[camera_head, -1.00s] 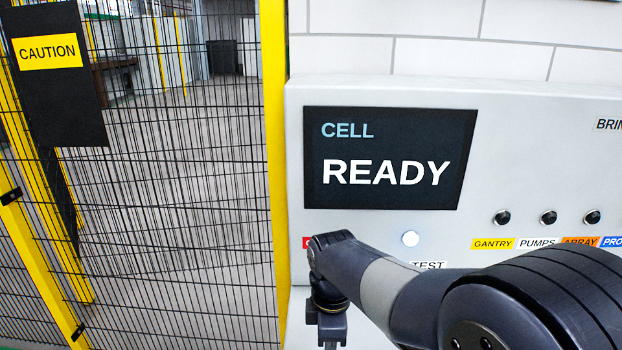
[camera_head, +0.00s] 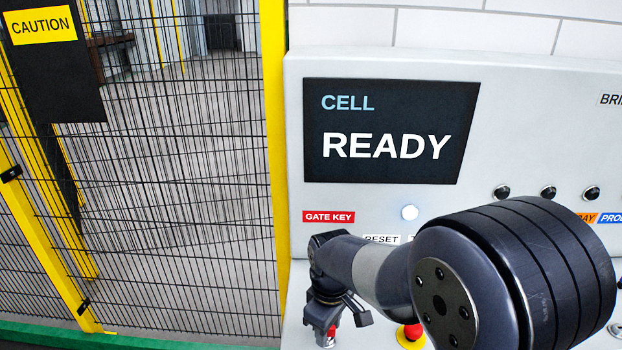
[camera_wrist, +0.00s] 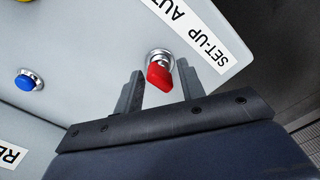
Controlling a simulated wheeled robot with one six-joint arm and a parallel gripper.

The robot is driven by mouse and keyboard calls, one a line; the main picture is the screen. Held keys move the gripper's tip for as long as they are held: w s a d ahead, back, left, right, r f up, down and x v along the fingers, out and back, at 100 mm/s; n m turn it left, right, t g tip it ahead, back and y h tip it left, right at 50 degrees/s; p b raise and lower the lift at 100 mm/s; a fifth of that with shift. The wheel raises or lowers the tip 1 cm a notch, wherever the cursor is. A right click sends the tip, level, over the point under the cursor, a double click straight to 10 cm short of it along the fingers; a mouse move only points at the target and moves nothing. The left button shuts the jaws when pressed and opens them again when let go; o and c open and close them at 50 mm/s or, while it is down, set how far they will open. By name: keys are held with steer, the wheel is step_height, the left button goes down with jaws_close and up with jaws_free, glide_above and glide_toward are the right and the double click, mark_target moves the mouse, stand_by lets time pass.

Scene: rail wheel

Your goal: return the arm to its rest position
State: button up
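My gripper (camera_head: 336,318) hangs from my arm low in the head view, in front of the lower part of the grey control panel (camera_head: 540,110). In the wrist view my gripper (camera_wrist: 160,88) is open, its two fingers spread apart. A red selector knob (camera_wrist: 159,74) on a silver collar lies between and just beyond the fingertips, with gaps showing on both sides. I cannot tell how far the tips are from the panel face. The red knob also shows in the head view (camera_head: 331,332), partly hidden by my gripper. My arm covers part of the panel's lower right.
The panel screen (camera_head: 390,131) reads CELL READY. A red button on a yellow base (camera_head: 410,335) sits beneath my arm, and a blue button (camera_wrist: 27,81) shows in the wrist view. A mesh fence (camera_head: 190,200) with yellow posts stands at left.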

steer(key=m, duration=0.4)
steer(key=shift+m+b, duration=0.3)
steer(key=shift+m, duration=1.7)
